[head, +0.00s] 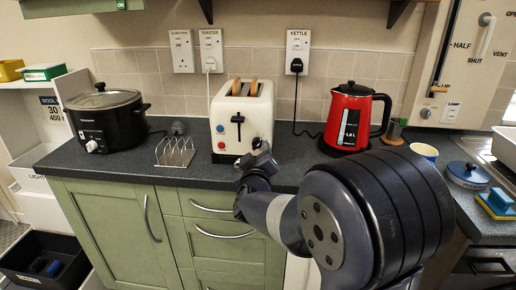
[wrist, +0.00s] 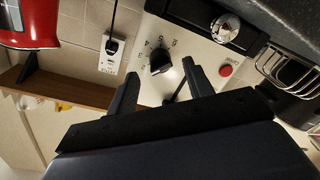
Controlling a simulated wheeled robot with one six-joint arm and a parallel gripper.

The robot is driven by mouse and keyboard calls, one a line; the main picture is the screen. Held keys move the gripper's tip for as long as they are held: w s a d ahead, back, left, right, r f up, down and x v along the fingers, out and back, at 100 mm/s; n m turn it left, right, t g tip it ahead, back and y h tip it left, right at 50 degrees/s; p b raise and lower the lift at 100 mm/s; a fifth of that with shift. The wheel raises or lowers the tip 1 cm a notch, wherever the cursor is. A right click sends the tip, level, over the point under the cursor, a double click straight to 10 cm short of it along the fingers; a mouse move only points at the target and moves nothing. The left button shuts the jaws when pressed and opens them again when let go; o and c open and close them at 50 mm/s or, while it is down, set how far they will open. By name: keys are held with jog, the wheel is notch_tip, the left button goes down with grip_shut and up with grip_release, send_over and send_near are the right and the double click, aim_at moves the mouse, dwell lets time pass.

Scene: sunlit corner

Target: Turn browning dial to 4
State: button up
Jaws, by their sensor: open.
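The cream toaster (head: 257,113) stands on the dark worktop with two bread slices in its top. Its black browning dial (wrist: 161,61) shows in the wrist view, with small numerals around it; I cannot read its setting. My gripper (wrist: 160,74) is open and empty, its two fingers pointing at the toaster front. In the wrist view the dial appears between and just beyond the fingertips; I cannot tell whether they touch it. In the head view my gripper (head: 258,160) is at the toaster's lower right front and partly hides the dial area.
A red kettle (head: 350,115) stands to the right and a black slow cooker (head: 103,118) to the left. A wire toast rack (head: 174,152) sits left of the toaster. A red button (wrist: 225,71) is on the toaster face. Clear worktop lies between toaster and kettle.

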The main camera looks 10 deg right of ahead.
aim_at(257, 148)
jog(key=shift+x, duration=1.75)
jog(key=shift+c, duration=0.4)
jog(key=c, duration=0.9)
jog(key=shift+o, duration=0.2)
